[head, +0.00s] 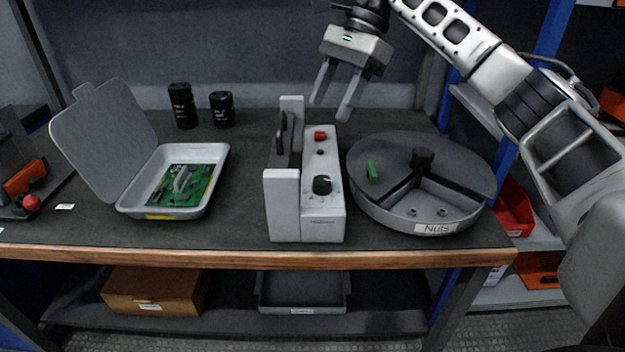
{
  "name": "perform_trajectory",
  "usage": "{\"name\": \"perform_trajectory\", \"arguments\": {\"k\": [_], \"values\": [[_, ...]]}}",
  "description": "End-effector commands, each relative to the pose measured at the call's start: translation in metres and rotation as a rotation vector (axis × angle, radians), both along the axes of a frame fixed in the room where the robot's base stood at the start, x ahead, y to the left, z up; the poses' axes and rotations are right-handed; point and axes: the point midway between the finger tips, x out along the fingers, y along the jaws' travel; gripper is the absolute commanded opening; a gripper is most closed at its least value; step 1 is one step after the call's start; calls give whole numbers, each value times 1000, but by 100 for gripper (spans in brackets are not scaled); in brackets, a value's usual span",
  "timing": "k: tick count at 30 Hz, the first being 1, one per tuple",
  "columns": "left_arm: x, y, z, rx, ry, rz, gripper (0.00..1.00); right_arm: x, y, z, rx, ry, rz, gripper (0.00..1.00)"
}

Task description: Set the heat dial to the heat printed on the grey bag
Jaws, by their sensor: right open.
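The heat dial is a black knob (322,185) on the top face of a light grey sealer-like machine (322,225) in the middle of the bench. A light pointer mark shows on the knob, but I cannot read its setting. A red button (320,135) sits farther back on the same face. My right gripper (331,108) is open and empty, fingers pointing down, above and behind the machine, apart from the dial. I cannot make out a grey bag or any printed heat. My left gripper is not in view.
Left are an open lidded tray (218,165) with a green circuit board (188,184) and two black capacitors (183,106). Bench between tray and machine is clear.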

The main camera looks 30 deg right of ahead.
Motion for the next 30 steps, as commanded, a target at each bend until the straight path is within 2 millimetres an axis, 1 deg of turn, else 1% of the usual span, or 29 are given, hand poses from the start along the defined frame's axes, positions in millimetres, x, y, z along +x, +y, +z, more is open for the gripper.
{"name": "perform_trajectory", "arguments": {"k": [1,3,4,6,11,14,18,19,20,22,27,30], "values": [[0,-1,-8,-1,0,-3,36,-5,-21,6,-49,-7,-6,55],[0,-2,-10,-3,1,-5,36,-13,-41,15,-98,-3,-6,55],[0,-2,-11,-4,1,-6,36,-16,-48,17,-113,-1,-7,55],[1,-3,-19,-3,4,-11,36,-15,-44,5,-112,5,0,55],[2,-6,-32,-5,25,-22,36,-15,-39,-6,-108,3,2,55],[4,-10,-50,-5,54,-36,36,-16,-33,-22,-107,4,4,55],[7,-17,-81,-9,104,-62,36,-16,-22,-49,-106,4,5,55],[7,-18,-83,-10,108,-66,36,-16,-20,-54,-107,5,3,55],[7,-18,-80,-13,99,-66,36,-17,-17,-58,-108,5,3,55],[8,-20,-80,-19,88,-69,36,-17,-12,-72,-108,5,3,55],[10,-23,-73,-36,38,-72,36,-18,2,-104,-108,6,2,55],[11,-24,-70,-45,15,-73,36,-19,9,-119,-106,5,2,55]]}}
